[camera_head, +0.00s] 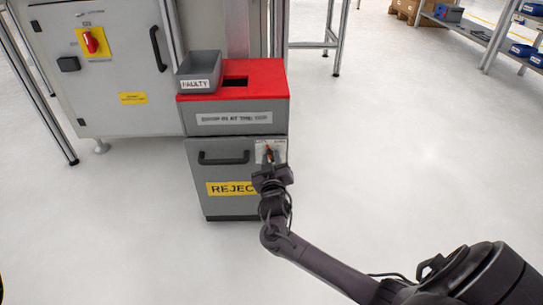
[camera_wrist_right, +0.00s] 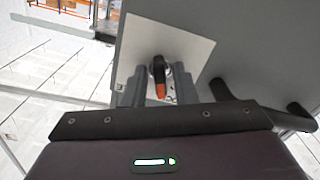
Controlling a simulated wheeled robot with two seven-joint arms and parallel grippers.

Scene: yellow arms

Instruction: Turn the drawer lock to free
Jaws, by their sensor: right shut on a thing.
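The drawer lock (camera_head: 269,153) is a small dark knob with an orange tip on a pale plate, at the upper right of the grey drawer front (camera_head: 199,178). In the right wrist view the knob (camera_wrist_right: 158,76) stands on its plate (camera_wrist_right: 187,50), with its orange tip toward the picture's bottom. My right gripper (camera_head: 269,166) is at the lock, and its two fingers (camera_wrist_right: 159,92) are shut on the knob from both sides. The small markings on the plate are too small to read surely. My left gripper is out of view.
The drawer's black handle (camera_head: 223,158) is left of the lock and close to my right gripper in the wrist view (camera_wrist_right: 262,107). A red top (camera_head: 262,78) and a grey FAULTY bin (camera_head: 199,70) are above. A grey cabinet (camera_head: 115,75) stands left; the floor at right is clear.

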